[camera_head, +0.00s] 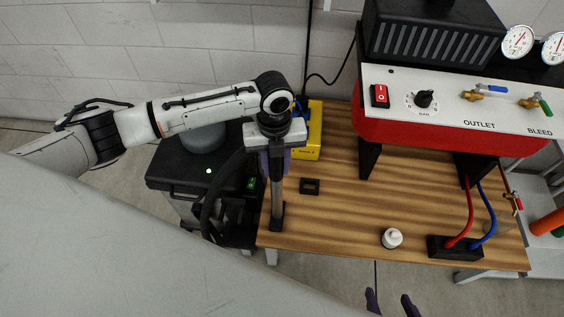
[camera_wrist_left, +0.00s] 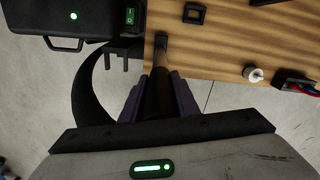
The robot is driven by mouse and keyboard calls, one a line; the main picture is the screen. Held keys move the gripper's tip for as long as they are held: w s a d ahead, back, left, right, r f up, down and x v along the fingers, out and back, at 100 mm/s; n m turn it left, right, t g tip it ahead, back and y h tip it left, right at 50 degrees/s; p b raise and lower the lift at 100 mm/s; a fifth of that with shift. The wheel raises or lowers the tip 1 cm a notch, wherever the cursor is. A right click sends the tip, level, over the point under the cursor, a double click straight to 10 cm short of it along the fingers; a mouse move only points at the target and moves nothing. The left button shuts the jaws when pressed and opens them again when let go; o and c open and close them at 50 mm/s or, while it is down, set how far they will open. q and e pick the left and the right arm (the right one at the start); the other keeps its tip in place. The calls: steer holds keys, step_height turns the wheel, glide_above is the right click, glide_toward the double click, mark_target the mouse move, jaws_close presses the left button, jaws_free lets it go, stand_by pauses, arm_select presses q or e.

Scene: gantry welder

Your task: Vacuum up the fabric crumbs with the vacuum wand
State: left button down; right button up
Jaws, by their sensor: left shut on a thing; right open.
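My left gripper (camera_head: 275,160) is shut around the vacuum wand (camera_head: 277,192), a grey tube with a black nozzle, held roughly upright over the left end of the wooden table (camera_head: 345,215). The wand also shows between the purple fingers in the left wrist view (camera_wrist_left: 158,90). I cannot tell whether the nozzle touches the tabletop. A black hose (camera_head: 208,207) curves beside the wand near the black vacuum unit (camera_head: 180,168), which shows a green light and a green switch. My right gripper (camera_head: 391,303) is open and empty at the bottom edge. I cannot make out any fabric crumbs.
A small black square frame (camera_head: 310,186) lies right of the wand, with a yellow box (camera_head: 309,135) behind. A white bottle (camera_head: 392,238) stands near the front edge. A black block (camera_head: 455,248) with red and blue hoses sits right, below the red machine (camera_head: 450,138). The table's middle is clear.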

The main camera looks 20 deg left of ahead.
arm_select(q)
steer(key=shift+d+r, duration=0.15)
steer(key=shift+r, duration=0.2)
steer(key=shift+w+d+r+p, duration=0.2)
steer(key=shift+d+r+p, duration=0.3)
steer(key=shift+r+p, duration=0.4)
steer(key=w+d+r+p, duration=0.1)
steer(key=d+r+p, duration=0.2)
steer(key=r+p, duration=0.1)
steer(key=shift+d+r, duration=0.4)
steer(key=shift+r, duration=0.5)
